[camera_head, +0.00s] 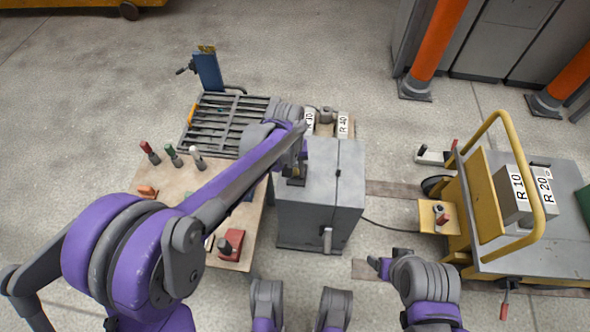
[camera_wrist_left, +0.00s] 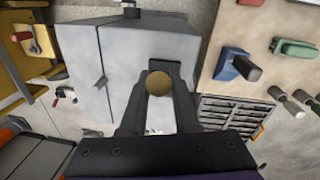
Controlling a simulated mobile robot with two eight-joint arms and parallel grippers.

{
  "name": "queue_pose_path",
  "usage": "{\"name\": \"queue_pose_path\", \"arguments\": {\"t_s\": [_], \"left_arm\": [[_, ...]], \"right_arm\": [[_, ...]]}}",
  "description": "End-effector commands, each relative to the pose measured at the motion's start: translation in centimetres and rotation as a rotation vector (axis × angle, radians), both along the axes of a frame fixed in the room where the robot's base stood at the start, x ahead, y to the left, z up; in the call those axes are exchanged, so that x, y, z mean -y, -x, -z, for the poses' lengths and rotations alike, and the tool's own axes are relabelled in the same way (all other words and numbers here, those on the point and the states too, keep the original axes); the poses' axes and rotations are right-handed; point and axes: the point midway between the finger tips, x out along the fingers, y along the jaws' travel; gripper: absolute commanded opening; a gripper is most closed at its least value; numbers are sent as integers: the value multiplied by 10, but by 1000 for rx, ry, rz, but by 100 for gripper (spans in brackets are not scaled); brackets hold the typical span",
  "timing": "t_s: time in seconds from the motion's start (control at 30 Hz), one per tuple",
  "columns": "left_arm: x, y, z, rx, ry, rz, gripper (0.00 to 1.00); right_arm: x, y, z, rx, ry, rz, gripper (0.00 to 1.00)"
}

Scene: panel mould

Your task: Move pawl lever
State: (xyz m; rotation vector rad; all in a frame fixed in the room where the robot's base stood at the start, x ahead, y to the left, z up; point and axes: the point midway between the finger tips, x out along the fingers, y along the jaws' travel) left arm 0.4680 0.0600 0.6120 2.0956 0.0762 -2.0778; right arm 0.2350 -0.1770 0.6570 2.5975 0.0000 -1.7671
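My left arm reaches over a grey cabinet (camera_head: 318,205), and my left gripper (camera_head: 297,168) points down at its top. In the left wrist view, the two dark fingers (camera_wrist_left: 160,78) stand close on both sides of a tan round knob (camera_wrist_left: 159,84). The knob fills the gap and appears held. Whether it belongs to the pawl lever I cannot tell, as the fingers hide what is below. A small lever-like handle (camera_head: 327,238) is on the cabinet's front. My right gripper (camera_head: 380,266) is low at the right, apart from the cabinet; its fingers are unclear.
A yellow-railed cart (camera_head: 485,205) stands at the right. A cable crosses the floor between cabinet and cart.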

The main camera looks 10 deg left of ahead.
Motion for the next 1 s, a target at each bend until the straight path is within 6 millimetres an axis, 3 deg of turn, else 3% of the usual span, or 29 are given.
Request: {"name": "queue_pose_path", "arguments": {"t_s": [0.03, 0.13, 1.0], "left_arm": [[0, 0, 0, 0, 0, 0, 18], [0, 0, 0, 0, 0, 0, 0], [0, 0, 0, 0, 0, 0, 0]], "right_arm": [[0, 0, 0, 0, 0, 0, 70], [0, 0, 0, 0, 0, 0, 70], [0, 0, 0, 0, 0, 0, 70]]}}
